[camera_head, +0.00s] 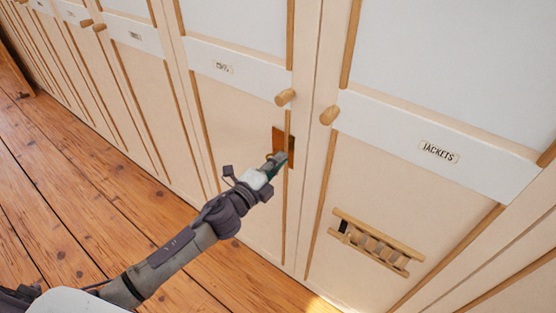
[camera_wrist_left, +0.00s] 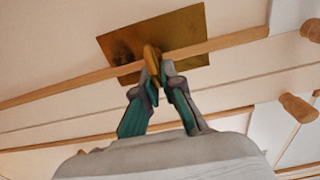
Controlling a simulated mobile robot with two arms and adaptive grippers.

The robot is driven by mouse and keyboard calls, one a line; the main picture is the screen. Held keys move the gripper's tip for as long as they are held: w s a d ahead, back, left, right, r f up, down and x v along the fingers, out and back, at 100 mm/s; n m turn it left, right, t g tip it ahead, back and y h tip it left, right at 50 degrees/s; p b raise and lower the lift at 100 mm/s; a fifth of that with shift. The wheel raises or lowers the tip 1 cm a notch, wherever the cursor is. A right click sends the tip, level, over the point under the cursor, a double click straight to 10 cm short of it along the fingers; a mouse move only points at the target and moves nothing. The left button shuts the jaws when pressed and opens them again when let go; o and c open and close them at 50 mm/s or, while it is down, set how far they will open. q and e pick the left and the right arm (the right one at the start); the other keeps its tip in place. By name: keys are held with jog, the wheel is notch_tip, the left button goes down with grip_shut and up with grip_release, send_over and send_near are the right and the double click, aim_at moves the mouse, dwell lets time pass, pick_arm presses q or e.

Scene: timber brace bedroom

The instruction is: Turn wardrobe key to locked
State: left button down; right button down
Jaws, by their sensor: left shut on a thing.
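The wardrobe key (camera_wrist_left: 152,60) is a brass piece standing out from a brass plate (camera_wrist_left: 120,42) in the left wrist view. The plate also shows in the head view (camera_head: 279,137), on the cream wardrobe door below a wooden knob. My left gripper (camera_wrist_left: 160,72) is shut on the key, with one finger on each side of its bow. In the head view my left gripper (camera_head: 276,161) reaches up to the plate from the lower left and hides the key. The key's shaft and keyhole are hidden. My right gripper is not in view.
Wooden knobs (camera_head: 285,97) (camera_head: 329,115) stick out near the plate. The door on the right has a "JACKETS" label (camera_head: 439,151) and a small wooden rack (camera_head: 372,243). More wardrobe doors run to the upper left. The plank floor (camera_head: 90,190) is clear at the left.

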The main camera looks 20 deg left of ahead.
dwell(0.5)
pick_arm(q)
jog(key=c, duration=1.3)
grip_release()
jog(key=v, duration=1.2)
